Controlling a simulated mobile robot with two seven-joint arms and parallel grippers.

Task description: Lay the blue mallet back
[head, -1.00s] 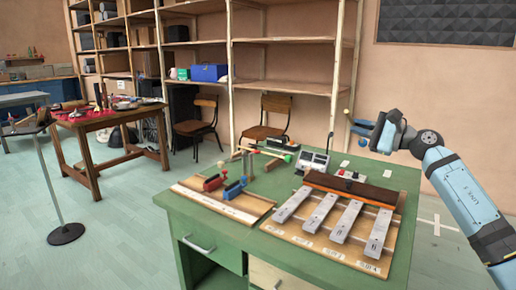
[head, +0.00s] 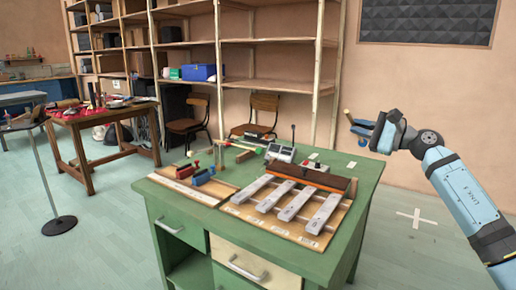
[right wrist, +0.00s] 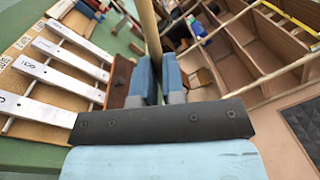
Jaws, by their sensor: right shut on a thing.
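My right gripper (head: 370,128) is shut on the blue mallet and holds it in the air, right of the green desk. In the head view the mallet's blue ball head (head: 362,142) shows below the fingers and its tan handle end (head: 347,114) above them. In the right wrist view the wooden handle (right wrist: 149,30) rises from between the blue fingertips; its head is hidden there. On the desk, a red holder (head: 196,164) and a blue holder (head: 203,177) stand on a wooden board (head: 177,186). My left gripper is out of view.
A metal-bar instrument (head: 292,205) fills the front right of the green desk (head: 350,195). Shelves (head: 265,60), chairs and a brown table stand farther back. Floor right of the desk is clear.

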